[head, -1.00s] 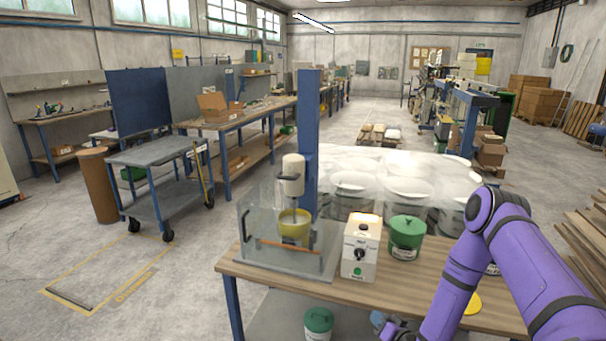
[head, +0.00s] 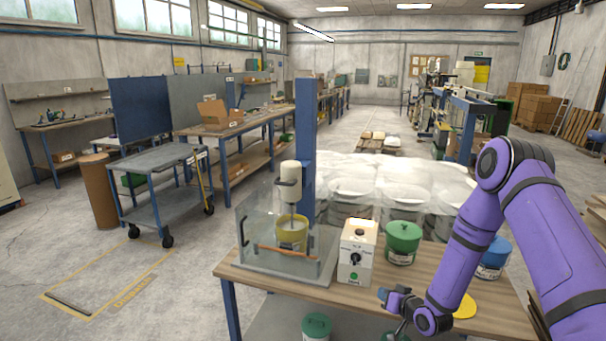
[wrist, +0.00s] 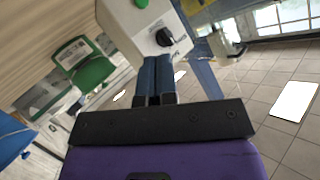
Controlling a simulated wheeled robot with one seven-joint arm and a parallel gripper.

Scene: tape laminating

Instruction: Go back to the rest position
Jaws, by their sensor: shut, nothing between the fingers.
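My gripper (head: 384,296) is at the end of my purple arm, low over the front part of the wooden bench (head: 440,283). In the wrist view my gripper (wrist: 155,62) has its two dark fingers together, with nothing between them. The white control box (head: 357,250) with a black knob stands on the bench, behind and left of the gripper. The control box also shows just past the fingertips in the wrist view (wrist: 135,22). The gripper appears apart from it.
A mixer in a clear guard holds a yellow pot (head: 292,232). A green-lidded tub (head: 403,242), a blue tub (head: 494,260) and a yellow disc (head: 464,306) are on the bench. Another green-lidded tub (head: 316,326) sits below. Open floor lies left, beside a grey cart (head: 155,158).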

